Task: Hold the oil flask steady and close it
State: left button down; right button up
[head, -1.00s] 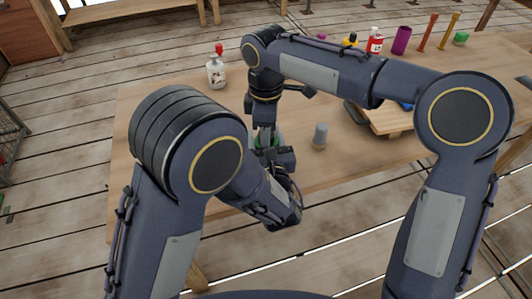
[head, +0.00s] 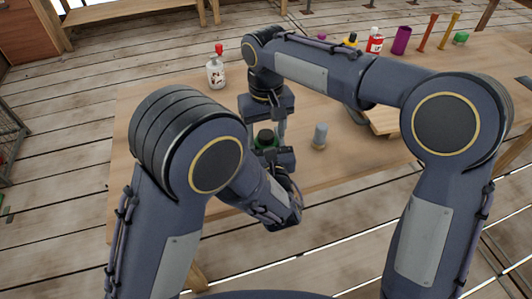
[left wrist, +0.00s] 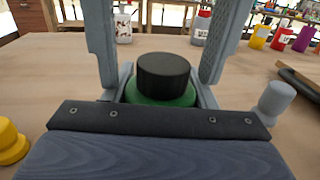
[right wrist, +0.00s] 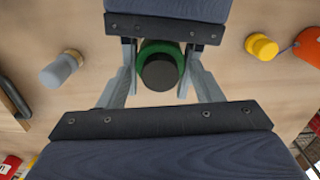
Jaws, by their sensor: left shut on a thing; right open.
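The oil flask is green with a black cap (head: 265,137) on top, standing upright at the table's near side. Its green body (left wrist: 160,99) shows just under the cap (left wrist: 164,75) in the left wrist view. My left gripper (head: 268,155) is shut around the green body, below the cap. My right gripper (right wrist: 160,88) points down from above, open, with a finger on each side of the cap (right wrist: 160,74). Gaps show between those fingers and the cap. The lower flask is hidden by my left gripper. The cap appears level; its tightness cannot be seen.
A yellow-capped object (right wrist: 262,47) shows in the right wrist view. A white bottle with a red top (head: 216,73) stands farther back. A wooden board (head: 385,122) lies right, partly behind my right arm.

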notch_tip(320, 180, up, 12)
dwell(0.6)
pick_arm(q)
jog(key=c, duration=0.5)
grip_release()
jog(key=s, duration=0.5)
jog(key=s+d, duration=0.1)
jog(key=s, duration=0.1)
jog(key=shift+s+d+b, duration=0.1)
jog(key=shift+s+b, duration=0.25)
pick_arm(e)
jog(key=shift+f, duration=0.35)
